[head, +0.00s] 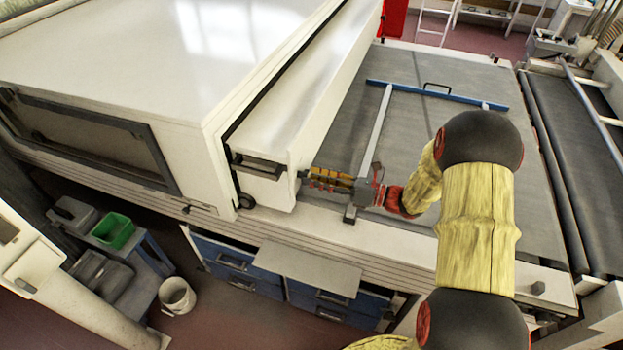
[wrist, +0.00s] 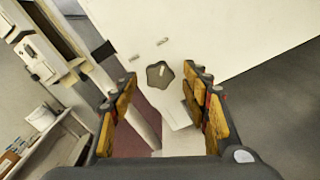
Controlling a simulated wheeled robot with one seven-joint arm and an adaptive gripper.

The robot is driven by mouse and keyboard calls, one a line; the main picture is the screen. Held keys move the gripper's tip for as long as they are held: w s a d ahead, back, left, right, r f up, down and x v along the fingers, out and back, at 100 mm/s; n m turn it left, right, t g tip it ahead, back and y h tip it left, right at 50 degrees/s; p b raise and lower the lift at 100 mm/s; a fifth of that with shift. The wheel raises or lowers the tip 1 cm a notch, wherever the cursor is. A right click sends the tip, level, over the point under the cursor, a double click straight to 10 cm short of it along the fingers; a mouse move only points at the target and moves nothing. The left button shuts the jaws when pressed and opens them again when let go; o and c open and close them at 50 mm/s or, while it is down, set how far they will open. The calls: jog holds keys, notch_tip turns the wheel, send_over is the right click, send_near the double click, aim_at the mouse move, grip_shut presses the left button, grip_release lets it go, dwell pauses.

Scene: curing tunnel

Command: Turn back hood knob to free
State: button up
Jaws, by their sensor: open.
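The hood knob (wrist: 160,75) is a dark, lobed, star-shaped knob with a pale line on its face, on a white hood panel (wrist: 225,35). Two small dark marks sit above it on the panel, too small to read. In the head view my gripper (head: 318,179) points left at the end of the white hood (head: 300,75). A small dark piece at its tips may be the knob.
A flat grey belt bed (head: 460,85) lies right of the hood, with a blue-and-grey T-shaped frame (head: 400,88) on it. Blue drawers (head: 235,258) and a pulled-out shelf (head: 308,270) are below. A white bucket (head: 177,297) stands on the floor.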

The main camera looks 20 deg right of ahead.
jog(key=shift+x, duration=0.8)
jog(key=c, duration=0.3)
jog(key=c, duration=0.8)
jog(key=shift+c, duration=0.3)
